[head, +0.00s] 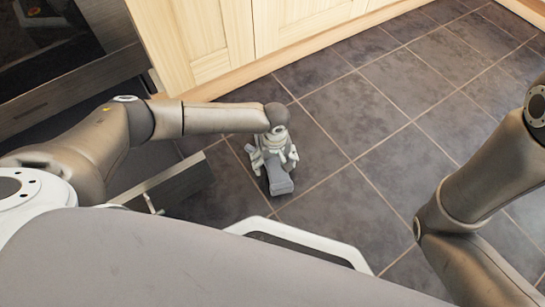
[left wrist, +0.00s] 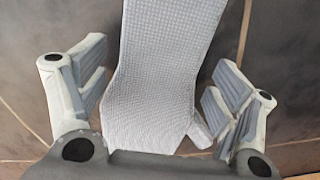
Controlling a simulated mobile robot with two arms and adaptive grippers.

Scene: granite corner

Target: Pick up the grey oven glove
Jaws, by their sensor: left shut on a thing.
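The grey oven glove (head: 281,184) shows below and in front of my left gripper (head: 274,160) in the head view, over the dark floor tiles. In the left wrist view the glove (left wrist: 160,75) is a textured, light grey shape that runs from the top edge down between the fingers of my left gripper (left wrist: 160,95). The left gripper is shut on the glove. Its lower part is hidden by the gripper's palm. I cannot tell whether the glove touches the floor. My right gripper is out of view; only part of the right arm shows at the right.
Pale wooden cabinets (head: 215,45) stand along the back. A dark oven (head: 60,60) is at the upper left, with a metal-edged panel with a handle (head: 165,190) jutting out low beneath my left arm. The tiled floor (head: 390,130) to the right of the gripper is clear.

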